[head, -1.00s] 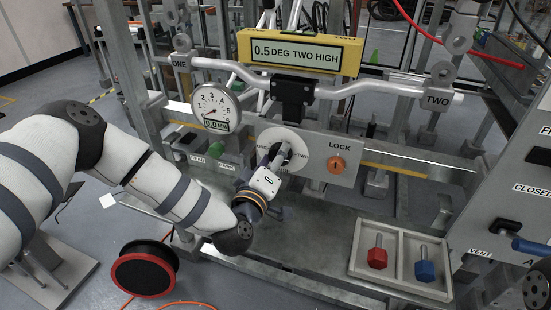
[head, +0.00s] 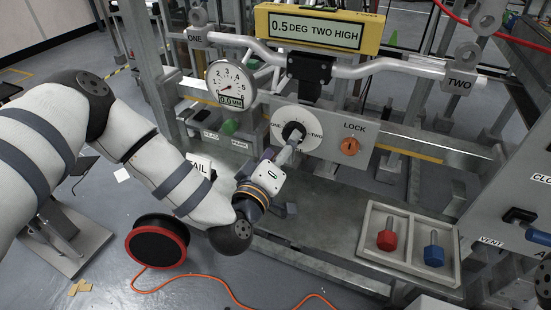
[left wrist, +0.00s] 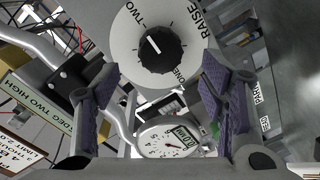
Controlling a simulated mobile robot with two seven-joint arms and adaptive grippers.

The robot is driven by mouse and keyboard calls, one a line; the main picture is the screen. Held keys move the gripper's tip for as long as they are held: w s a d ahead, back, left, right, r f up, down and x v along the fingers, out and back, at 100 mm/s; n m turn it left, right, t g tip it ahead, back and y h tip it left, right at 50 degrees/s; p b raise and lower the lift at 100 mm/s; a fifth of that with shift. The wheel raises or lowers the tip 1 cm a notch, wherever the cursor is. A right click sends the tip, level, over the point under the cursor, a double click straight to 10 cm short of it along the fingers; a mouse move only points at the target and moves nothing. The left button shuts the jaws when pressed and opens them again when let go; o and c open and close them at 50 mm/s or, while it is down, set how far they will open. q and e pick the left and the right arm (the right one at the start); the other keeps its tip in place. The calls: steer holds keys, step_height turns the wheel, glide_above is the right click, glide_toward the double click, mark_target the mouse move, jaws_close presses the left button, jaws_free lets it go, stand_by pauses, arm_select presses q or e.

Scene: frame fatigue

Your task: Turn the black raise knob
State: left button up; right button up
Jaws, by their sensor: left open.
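The black raise knob (head: 293,131) sits at the centre of a white round dial (head: 312,137) marked ONE and TWO, on a grey panel. In the left wrist view the knob (left wrist: 160,48) is fully visible, with a white pointer line slanting up-left, roughly toward TWO; RAISE is printed on the dial (left wrist: 122,45). My left gripper (head: 287,153) is just in front of and below the knob. Its purple-padded fingers (left wrist: 155,84) are spread and empty, with the knob ahead of them, apart from the pads. My right gripper is not visible.
An orange LOCK knob (head: 350,147) is right of the dial. A gauge (head: 230,83) reads 0.0 MM; a yellow display (head: 318,32) reads 0.5 DEG TWO HIGH. A tray (head: 408,266) holds red and blue bolts. A silver handlebar (head: 405,68) spans above. A cable reel (head: 157,247) is on the floor.

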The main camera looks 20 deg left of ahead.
arm_select(q)
steer(key=s, duration=0.7)
steer(key=shift+r, duration=0.2)
steer(key=shift+s, duration=0.1)
steer(key=s+d+f+m+g+h+p, duration=0.2)
steer(key=s+d+f+m+g, duration=0.15)
steer(key=s+f+g, duration=0.5)
steer(key=s+d+f+m+g+h+p, duration=0.25)
steer(key=s+f+m, duration=0.2)
steer(key=s, duration=0.65)
steer(key=s+a+m+g+y, duration=0.1)
steer(key=s+a+g, duration=0.2)
steer(key=s, duration=0.4)
steer(key=s+a+m+g+y+p, duration=0.1)
steer(key=s+a+g+y, duration=0.1)
steer(key=s, duration=0.5)
steer(key=s+a+f+g+y, duration=0.1)
steer(key=s+a+g, duration=0.2)
steer(key=s+a, duration=0.3)
steer(key=shift+s+m+g+p, duration=0.35)
steer(key=shift+s+m+g, duration=0.05)
steer(key=shift+s, duration=0.2)
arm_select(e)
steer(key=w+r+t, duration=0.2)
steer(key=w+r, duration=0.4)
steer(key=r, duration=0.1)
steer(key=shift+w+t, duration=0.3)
